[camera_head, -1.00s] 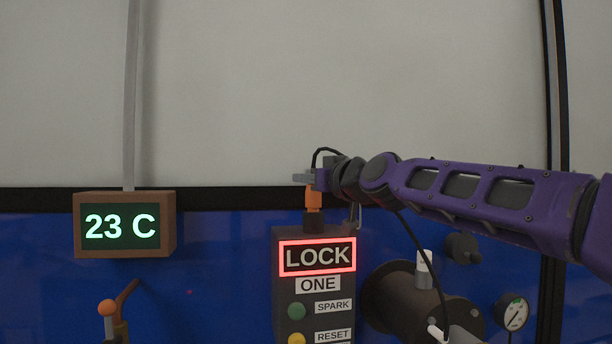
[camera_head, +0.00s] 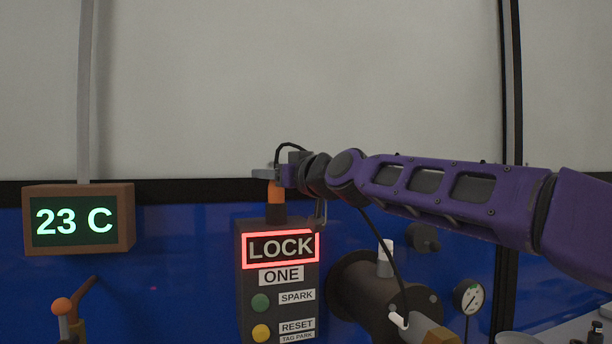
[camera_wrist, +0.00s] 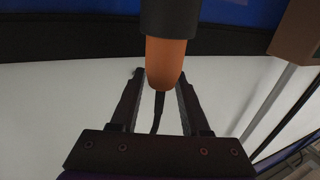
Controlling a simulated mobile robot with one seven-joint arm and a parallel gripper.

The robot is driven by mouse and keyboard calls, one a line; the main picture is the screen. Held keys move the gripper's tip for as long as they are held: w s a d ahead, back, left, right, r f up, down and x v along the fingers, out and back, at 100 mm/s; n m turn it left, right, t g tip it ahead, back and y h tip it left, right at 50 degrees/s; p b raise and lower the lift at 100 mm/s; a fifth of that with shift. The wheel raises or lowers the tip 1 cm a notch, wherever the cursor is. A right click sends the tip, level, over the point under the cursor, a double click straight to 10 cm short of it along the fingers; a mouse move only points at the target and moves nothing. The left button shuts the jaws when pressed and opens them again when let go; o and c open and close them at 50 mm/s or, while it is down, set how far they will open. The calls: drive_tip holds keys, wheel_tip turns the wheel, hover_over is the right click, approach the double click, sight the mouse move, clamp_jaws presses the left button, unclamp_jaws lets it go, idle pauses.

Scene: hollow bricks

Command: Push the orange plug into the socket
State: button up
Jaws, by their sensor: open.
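The orange plug (camera_head: 275,191) stands upright with its lower end at the black socket (camera_head: 276,212) on top of the dark control box (camera_head: 247,290). How deep it sits in the socket cannot be told. In the wrist view the plug (camera_wrist: 165,62) meets the dark socket (camera_wrist: 170,18) at the top of the picture. My gripper (camera_wrist: 160,74) is open, with one finger on each side of the plug's cable end and gaps showing. In the head view my gripper (camera_head: 265,174) is at the plug's top. A black cable (camera_wrist: 158,115) runs back between the fingers.
The box has a red-framed LOCK sign (camera_head: 281,248), a green button (camera_head: 260,302) and a yellow button (camera_head: 261,332). A temperature display (camera_head: 78,220) is at left. A dark cylinder (camera_head: 350,290) and a gauge (camera_head: 468,296) are at right. The wall above is clear.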

drive_tip(key=v, duration=1.6)
drive_tip(key=shift+s, duration=0.25)
